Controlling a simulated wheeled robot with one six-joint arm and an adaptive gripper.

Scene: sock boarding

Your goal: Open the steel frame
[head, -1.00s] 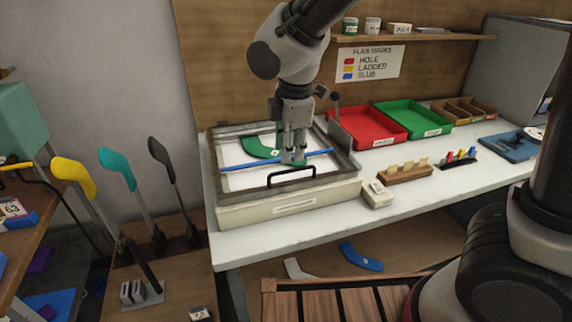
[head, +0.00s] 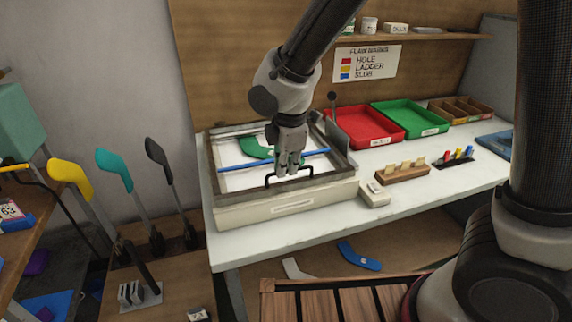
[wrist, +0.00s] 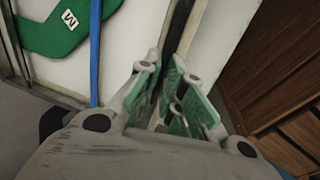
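The steel frame (head: 240,197) lies flat and closed on a pale box (head: 245,215) on the bench. A black handle (head: 268,182) stands at its front edge. Inside the frame lie a green sock (head: 253,147) and a blue bar (head: 235,166) across it. My gripper (head: 290,165) is just above and behind the handle, pointing down. In the wrist view, the green-padded fingers (wrist: 175,92) are apart with a narrow gap and nothing is clearly held. The green sock (wrist: 55,38) also shows there. Contact with the handle cannot be told.
A red tray (head: 362,128) and a green tray (head: 410,120) stand right of the frame. A small white box (head: 374,194) and a wooden block with tags (head: 402,172) sit nearby. A lever (head: 333,105) rises behind the frame. The bench's front right is clear.

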